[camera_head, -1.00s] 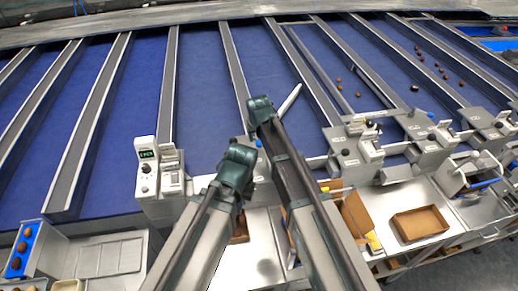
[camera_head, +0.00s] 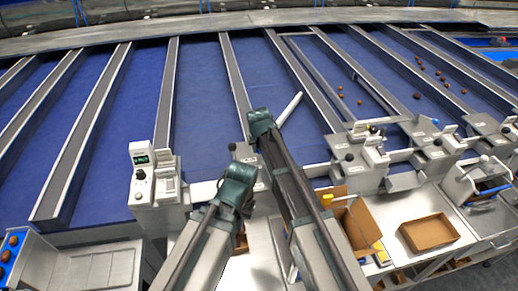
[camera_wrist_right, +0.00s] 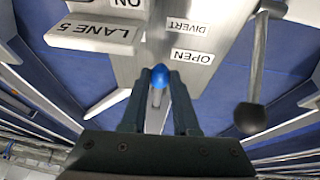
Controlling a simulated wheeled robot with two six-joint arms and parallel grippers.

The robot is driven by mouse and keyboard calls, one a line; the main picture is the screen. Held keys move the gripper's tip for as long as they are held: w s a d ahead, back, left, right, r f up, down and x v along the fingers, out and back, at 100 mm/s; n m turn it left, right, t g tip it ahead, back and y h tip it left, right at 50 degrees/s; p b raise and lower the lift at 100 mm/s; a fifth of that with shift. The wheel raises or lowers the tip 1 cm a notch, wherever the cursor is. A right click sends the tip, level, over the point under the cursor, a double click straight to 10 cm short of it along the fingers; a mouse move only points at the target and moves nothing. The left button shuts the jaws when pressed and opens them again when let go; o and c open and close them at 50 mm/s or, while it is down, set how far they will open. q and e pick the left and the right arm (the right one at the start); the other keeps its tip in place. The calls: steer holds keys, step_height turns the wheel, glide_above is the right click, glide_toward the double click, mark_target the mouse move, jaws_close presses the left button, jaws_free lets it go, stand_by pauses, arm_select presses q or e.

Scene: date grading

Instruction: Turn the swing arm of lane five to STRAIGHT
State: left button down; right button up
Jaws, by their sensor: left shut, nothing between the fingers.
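A white swing arm (camera_head: 290,109) lies slanted across the blue lane just beyond my right gripper. In the right wrist view the LANE 5 plate (camera_wrist_right: 90,33) is at upper left, with DIVERT and OPEN labels on the grey unit (camera_wrist_right: 210,20). A blue knob (camera_wrist_right: 160,76) stands between the fingertips of my right gripper (camera_wrist_right: 160,98); whether they press on it is not clear. In the head view my right gripper (camera_head: 260,122) covers part of the lane unit (camera_head: 244,152). My left gripper (camera_head: 237,180) is shut and empty, lower and nearer than the right.
A control box with a green display (camera_head: 143,160) stands left. More lane units (camera_head: 360,150) stand right. A black-knobbed lever (camera_wrist_right: 250,117) is right of my right fingers. An open cardboard box (camera_head: 360,222) and a brown tray (camera_head: 430,232) lie below right.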

jaws_close()
stand_by(1.0)
